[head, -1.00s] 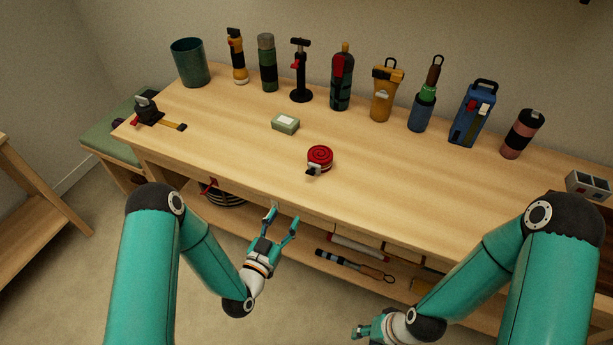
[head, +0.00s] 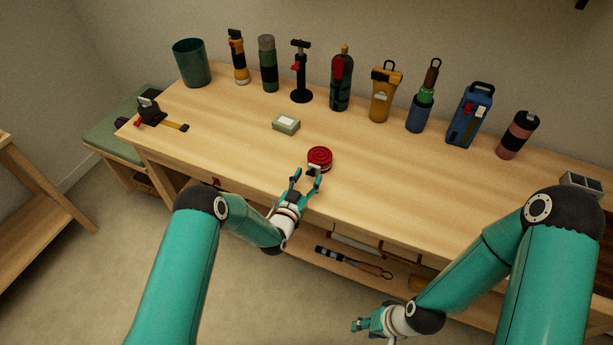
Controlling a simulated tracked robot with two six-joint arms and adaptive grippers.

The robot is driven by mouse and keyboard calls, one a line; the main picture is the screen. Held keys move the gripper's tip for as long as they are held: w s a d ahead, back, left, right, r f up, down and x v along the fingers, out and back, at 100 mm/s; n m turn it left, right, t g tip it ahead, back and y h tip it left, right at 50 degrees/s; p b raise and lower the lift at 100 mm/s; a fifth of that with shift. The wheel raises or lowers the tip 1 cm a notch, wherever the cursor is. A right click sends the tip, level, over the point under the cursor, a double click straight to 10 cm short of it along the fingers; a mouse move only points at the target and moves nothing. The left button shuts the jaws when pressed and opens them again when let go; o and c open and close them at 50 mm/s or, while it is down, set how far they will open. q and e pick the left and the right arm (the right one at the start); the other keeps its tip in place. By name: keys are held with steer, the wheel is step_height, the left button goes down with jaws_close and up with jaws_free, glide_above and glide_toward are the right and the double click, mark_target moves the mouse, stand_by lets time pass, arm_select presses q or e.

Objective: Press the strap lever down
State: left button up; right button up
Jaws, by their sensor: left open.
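A rolled red strap (head: 319,156) lies on the wooden workbench (head: 400,190) near its front edge, with a small buckle or lever (head: 315,168) on its near side. My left gripper (head: 307,175) is open and empty, its two fingertips close to the near side of the roll and buckle. I cannot tell whether a fingertip touches it. At the bench's left end is a black device (head: 149,110) with a red part and a yellow-orange strap (head: 176,126). My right gripper (head: 360,325) is low in front of the bench, away from the strap; its finger opening is unclear.
A pale green box (head: 286,125) lies behind and left of the roll. A green bin (head: 191,63) and a row of bottles, torches and tools, including a blue case (head: 470,115), line the back. The bench right of the roll is clear.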

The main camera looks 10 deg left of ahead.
arm_select(q)
steer(key=shift+w+d, duration=0.1)
steer(key=shift+w, duration=0.1)
jaws_close()
steer(key=f+b, duration=0.1)
steer(key=b, duration=0.2)
steer(key=shift+t+b, duration=0.6)
steer(key=shift+b, duration=0.3)
steer(key=shift+r, duration=0.2)
jaws_free()
